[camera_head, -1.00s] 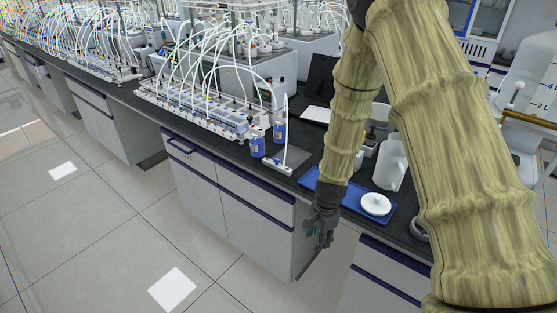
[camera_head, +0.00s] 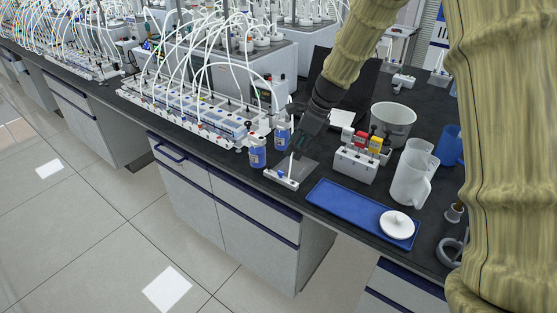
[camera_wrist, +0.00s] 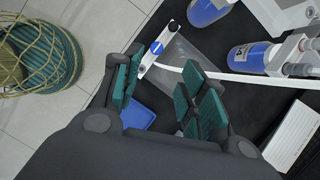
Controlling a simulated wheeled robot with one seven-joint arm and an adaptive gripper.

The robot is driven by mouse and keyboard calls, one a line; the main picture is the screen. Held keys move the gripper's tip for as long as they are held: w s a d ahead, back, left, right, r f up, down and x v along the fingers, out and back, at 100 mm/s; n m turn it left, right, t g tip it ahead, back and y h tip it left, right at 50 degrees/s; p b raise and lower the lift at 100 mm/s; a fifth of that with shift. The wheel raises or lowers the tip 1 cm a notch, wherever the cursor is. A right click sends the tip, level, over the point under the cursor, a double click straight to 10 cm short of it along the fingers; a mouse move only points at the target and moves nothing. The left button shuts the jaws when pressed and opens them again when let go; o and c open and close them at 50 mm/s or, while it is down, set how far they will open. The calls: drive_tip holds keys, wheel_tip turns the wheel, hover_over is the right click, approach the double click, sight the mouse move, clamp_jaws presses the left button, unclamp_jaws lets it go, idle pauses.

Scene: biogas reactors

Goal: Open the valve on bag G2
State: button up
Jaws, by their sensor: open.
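A clear flat gas bag (camera_head: 307,168) lies on the dark bench near its front edge; I cannot read a label on it. Its white valve strip (camera_head: 281,180) with a small blue part lies along the bag's front end, with a thin white tube standing up from it. In the wrist view, the blue valve part (camera_wrist: 157,47) shows on the white strip, beyond my fingertips. My gripper (camera_head: 303,148) is above the bag, pointing down, empty. In the wrist view my gripper (camera_wrist: 160,80) has its green-padded fingers apart, with the strip ahead between them. Contact cannot be told.
Two blue-liquid bottles (camera_head: 258,152) (camera_head: 282,133) stand left of the bag. A blue tray (camera_head: 350,209) with a white lid (camera_head: 397,223) lies right. A white box with coloured parts (camera_head: 356,163), a jug (camera_head: 410,178) and a bucket (camera_head: 393,122) stand behind the tray.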

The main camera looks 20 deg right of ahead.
sight(281, 172)
drive_tip(key=p+x, duration=0.1)
drive_tip(key=x, duration=0.6)
drive_tip(key=shift+a+f, duration=0.1)
drive_tip(key=shift+a, duration=0.05)
drive_tip(key=shift+s+a+f+p, duration=0.15)
drive_tip(key=shift+a+f+p, duration=0.2)
drive_tip(key=shift+f, duration=0.5)
drive_tip(key=shift+w+a+f, duration=0.15)
drive_tip(key=shift+w+f, duration=0.15)
drive_tip(key=shift+f, duration=0.2)
drive_tip(key=shift+s+r, duration=0.1)
clamp_jaws()
